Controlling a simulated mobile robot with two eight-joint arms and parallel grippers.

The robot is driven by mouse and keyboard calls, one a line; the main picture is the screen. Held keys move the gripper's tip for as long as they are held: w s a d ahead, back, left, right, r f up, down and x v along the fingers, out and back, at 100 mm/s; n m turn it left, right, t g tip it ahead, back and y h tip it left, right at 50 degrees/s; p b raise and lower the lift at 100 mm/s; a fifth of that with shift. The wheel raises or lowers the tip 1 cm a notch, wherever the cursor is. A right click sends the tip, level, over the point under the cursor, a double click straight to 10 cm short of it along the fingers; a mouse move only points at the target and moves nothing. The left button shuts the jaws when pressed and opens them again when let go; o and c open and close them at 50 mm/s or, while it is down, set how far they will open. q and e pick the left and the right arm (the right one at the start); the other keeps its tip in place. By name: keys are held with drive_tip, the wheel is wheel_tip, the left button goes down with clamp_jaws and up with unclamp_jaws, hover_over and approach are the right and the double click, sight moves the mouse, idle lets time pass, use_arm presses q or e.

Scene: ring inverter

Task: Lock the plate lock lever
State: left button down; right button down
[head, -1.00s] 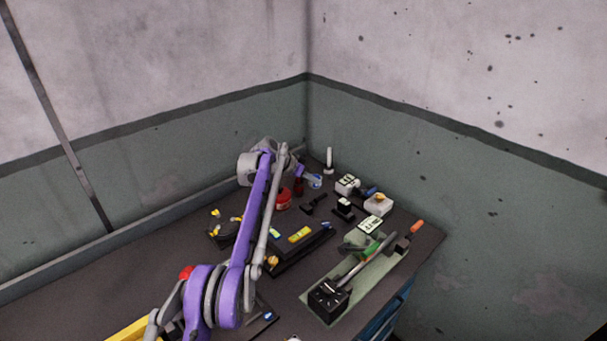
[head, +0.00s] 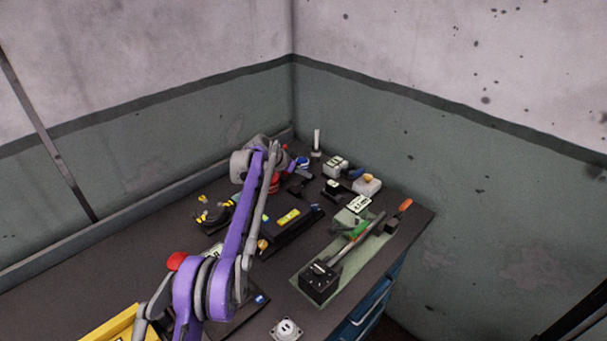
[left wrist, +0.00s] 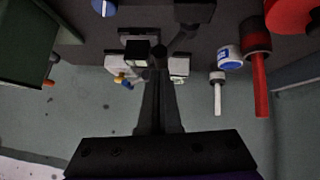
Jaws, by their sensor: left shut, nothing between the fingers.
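A green-based fixture (head: 352,262) lies on the right of the bench in the head view, with a black box (head: 319,282) at its near end. A long grey bar (head: 347,248) runs from the box to an orange-tipped end (head: 405,205), past a green part (head: 357,229). I cannot tell which part is the plate lock lever. My left gripper (left wrist: 158,76) is shut and empty in the left wrist view. Its fingers overlap small black and white blocks in that picture, with no visible grip. In the head view its fingertips are hard to make out behind my arm.
A black tray with a yellow label (head: 288,217) lies between my left arm and the fixture. White blocks (head: 367,185) and a white upright cylinder (head: 317,143) stand near the corner walls. A yellow bin (head: 108,327) is at the lower left.

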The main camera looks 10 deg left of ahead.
use_arm(q)
drive_tip(key=shift+s+d, duration=0.1)
drive_tip(key=shift+d, duration=0.05)
use_arm(e)
drive_tip(key=shift+s+f, duration=0.1)
drive_tip(key=shift+f, duration=0.1)
